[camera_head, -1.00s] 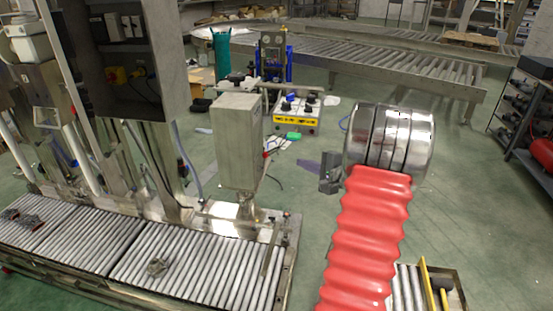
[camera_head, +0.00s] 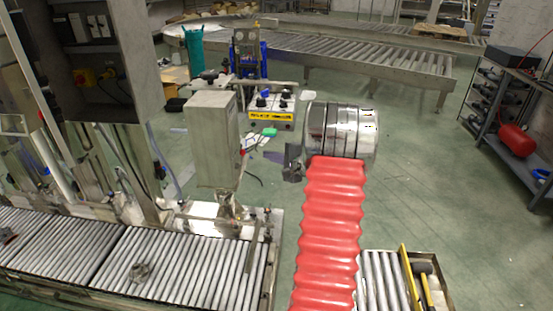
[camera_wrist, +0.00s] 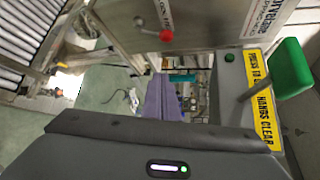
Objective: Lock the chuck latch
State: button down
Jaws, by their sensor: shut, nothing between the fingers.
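A lever with a red knob (camera_wrist: 166,35) sticks out from a grey box (camera_wrist: 190,15) in the wrist view. It may be the chuck latch, but I cannot read a label naming it. In the head view a small red knob (camera_head: 242,152) shows on the right side of the upright grey box (camera_head: 210,145). My gripper (camera_head: 266,154) is right of that box, apart from it. Its purple fingers (camera_wrist: 162,96) are shut and empty in the wrist view, their tips below the red knob in the picture.
A green knob (camera_wrist: 289,68) and yellow warning label (camera_wrist: 260,95) are at the right of the wrist view. A roller conveyor (camera_head: 190,265) lies below the grey box.

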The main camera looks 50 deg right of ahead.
aim_at(242, 157)
jog(key=w+a, duration=0.3)
jog(key=w, duration=0.2)
dwell(0.4)
dwell(0.4)
